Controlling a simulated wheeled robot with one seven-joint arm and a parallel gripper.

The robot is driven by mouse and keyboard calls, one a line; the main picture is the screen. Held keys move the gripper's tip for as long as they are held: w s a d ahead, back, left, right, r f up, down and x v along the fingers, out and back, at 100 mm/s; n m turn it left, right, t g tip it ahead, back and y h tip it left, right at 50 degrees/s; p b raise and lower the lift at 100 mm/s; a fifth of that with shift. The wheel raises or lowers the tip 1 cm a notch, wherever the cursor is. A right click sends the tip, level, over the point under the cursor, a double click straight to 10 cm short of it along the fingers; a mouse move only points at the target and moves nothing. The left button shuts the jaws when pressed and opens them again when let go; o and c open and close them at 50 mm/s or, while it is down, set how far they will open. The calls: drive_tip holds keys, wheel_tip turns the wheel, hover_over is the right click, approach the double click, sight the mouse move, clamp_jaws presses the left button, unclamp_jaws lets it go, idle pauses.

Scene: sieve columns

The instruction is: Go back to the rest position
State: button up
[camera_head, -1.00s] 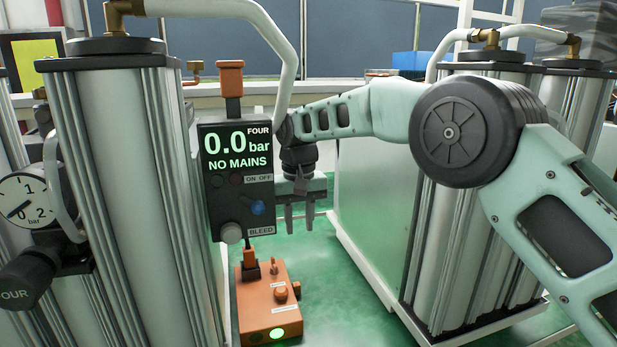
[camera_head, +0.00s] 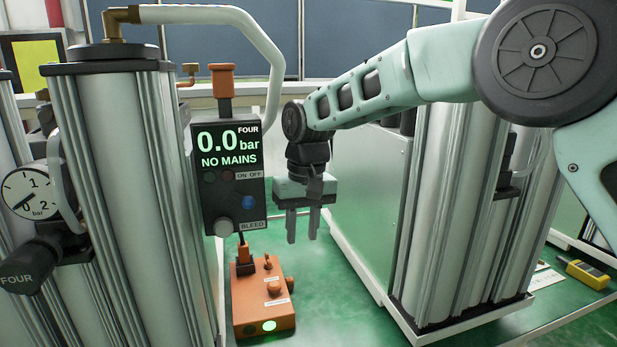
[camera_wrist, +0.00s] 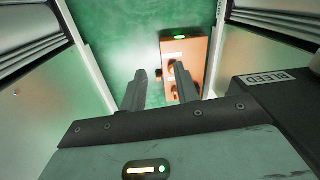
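My gripper (camera_head: 302,226) hangs with its fingers pointing down in the gap between two sieve columns, to the right of the dark control panel (camera_head: 230,175). Its two fingers are apart with nothing between them. In the wrist view the gripper (camera_wrist: 160,92) also shows open and empty above the green floor. The panel reads FOUR, 0.0 bar, NO MAINS. An orange box (camera_head: 262,297) with a lit green lamp stands on the floor below the panel; it also shows in the wrist view (camera_wrist: 192,52).
The left column (camera_head: 120,170) carries a gauge (camera_head: 32,194) and a black knob marked FOUR (camera_head: 32,265). The right column (camera_head: 455,210) stands on a white base. A yellow device (camera_head: 588,274) lies at far right.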

drive_tip(key=s+d+n, duration=0.1)
drive_tip(key=s+d, duration=0.4)
drive_tip(key=s, duration=0.5)
drive_tip(key=s+d+f+n, duration=0.1)
drive_tip(key=s+d, duration=0.4)
drive_tip(key=s, duration=0.6)
drive_tip(key=s+d+f+n+p, duration=0.1)
drive_tip(key=s+d, duration=0.4)
drive_tip(key=s, duration=0.6)
drive_tip(key=shift+d+f, duration=0.25)
